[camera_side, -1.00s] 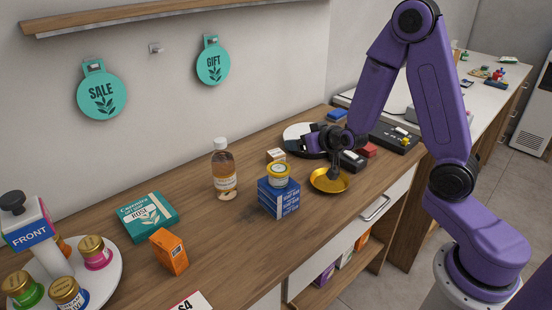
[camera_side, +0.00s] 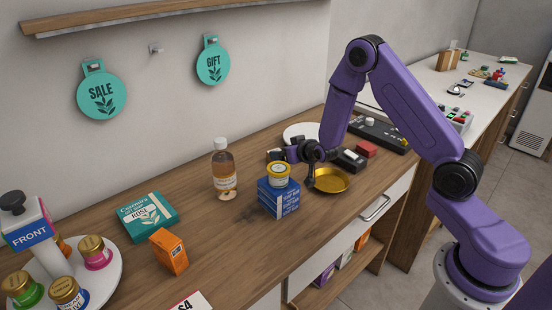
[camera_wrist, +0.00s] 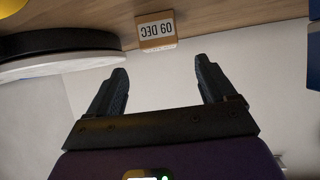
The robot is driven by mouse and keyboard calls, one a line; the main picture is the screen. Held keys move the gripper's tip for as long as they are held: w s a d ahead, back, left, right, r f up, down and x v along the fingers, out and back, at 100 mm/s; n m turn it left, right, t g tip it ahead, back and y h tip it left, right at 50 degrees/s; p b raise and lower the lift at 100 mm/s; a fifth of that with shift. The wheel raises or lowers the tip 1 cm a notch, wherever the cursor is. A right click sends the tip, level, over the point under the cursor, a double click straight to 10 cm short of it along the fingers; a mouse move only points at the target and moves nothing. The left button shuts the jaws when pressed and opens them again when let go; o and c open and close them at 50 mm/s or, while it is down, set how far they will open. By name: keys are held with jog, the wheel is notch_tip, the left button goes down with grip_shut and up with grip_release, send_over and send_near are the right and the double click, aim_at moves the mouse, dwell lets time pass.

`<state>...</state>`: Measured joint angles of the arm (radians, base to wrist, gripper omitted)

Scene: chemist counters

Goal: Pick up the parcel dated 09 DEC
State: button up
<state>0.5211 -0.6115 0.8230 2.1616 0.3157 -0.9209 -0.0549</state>
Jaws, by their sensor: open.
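The parcel (camera_wrist: 157,30), a small tan box with a white label, sits on the wood counter in the wrist view. Its label reads 09 DEC and appears upside down. My gripper (camera_wrist: 160,66) is open and empty. Its two dark fingers point toward the parcel, which lies beyond their tips and roughly centred between them. In the side view my gripper (camera_side: 293,169) is low over the counter, behind the blue boxes and left of the gold dish.
Blue boxes (camera_side: 279,199) with a yellow-lidded jar (camera_side: 278,173) on top stand close in front. The gold dish (camera_side: 338,185) is just right, and an amber bottle (camera_side: 223,178) stands left. A white round plate (camera_side: 298,129) lies behind.

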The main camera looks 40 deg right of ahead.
jog(key=shift+x, duration=1.35)
jog(key=shift+f+x, duration=0.2)
jog(key=shift+x, duration=2.35)
jog(key=shift+s, duration=0.1)
jog(key=c, duration=1.1)
jog(key=shift+r, duration=0.1)
